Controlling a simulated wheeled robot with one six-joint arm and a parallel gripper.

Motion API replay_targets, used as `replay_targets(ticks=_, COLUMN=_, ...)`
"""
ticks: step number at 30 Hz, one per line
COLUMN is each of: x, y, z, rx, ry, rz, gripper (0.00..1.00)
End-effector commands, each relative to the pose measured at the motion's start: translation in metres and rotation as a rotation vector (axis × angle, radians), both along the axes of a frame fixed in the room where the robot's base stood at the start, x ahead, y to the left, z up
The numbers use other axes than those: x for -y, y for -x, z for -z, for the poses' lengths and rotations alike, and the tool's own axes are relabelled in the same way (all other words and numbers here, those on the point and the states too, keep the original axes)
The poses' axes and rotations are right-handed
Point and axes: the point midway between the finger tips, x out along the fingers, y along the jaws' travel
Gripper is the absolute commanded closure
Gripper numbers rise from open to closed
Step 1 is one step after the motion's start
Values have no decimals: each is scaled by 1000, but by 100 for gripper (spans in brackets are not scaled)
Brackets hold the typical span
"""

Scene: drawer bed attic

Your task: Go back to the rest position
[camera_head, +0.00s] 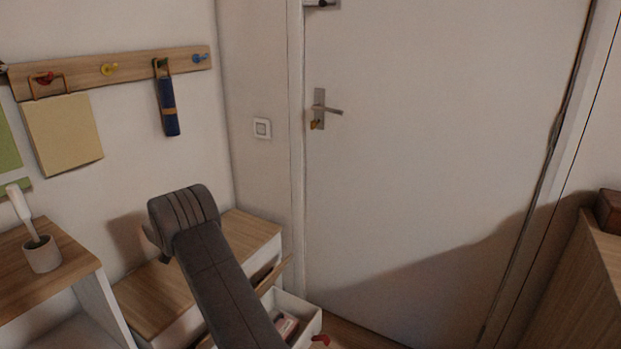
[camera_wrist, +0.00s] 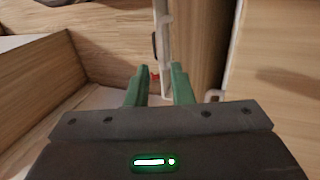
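My gripper (camera_wrist: 159,80) shows in the wrist view with two green fingers apart and a gap between them. Nothing is clearly held. A narrow white edge (camera_wrist: 163,45) runs away behind the gap, with a small red bit beside it; I cannot tell if the fingers touch either. In the head view my grey arm reaches down over the low cabinet, and my gripper is hidden there. The open white drawer (camera_head: 311,324) is beside the arm, with a pinkish item (camera_head: 288,326) inside. A red knob (camera_head: 320,340) shows at the bottom.
A white door (camera_head: 430,150) with a lever handle (camera_head: 331,110) fills the back. A wall rack (camera_head: 130,73) holds hanging things. A pot (camera_head: 41,254) with a white brush stands on the left shelf. A wooden cabinet (camera_head: 585,290) stands at the right.

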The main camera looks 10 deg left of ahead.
Motion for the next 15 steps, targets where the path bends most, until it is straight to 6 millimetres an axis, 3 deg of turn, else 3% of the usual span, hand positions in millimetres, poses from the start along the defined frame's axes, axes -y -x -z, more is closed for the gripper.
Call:
replay_targets(ticks=6, x=15, y=6, z=45, rx=-4, ry=4, rz=1, gripper=79)
replay_targets(ticks=15, x=31, y=13, z=91, rx=-1, ry=2, rz=0, gripper=79)
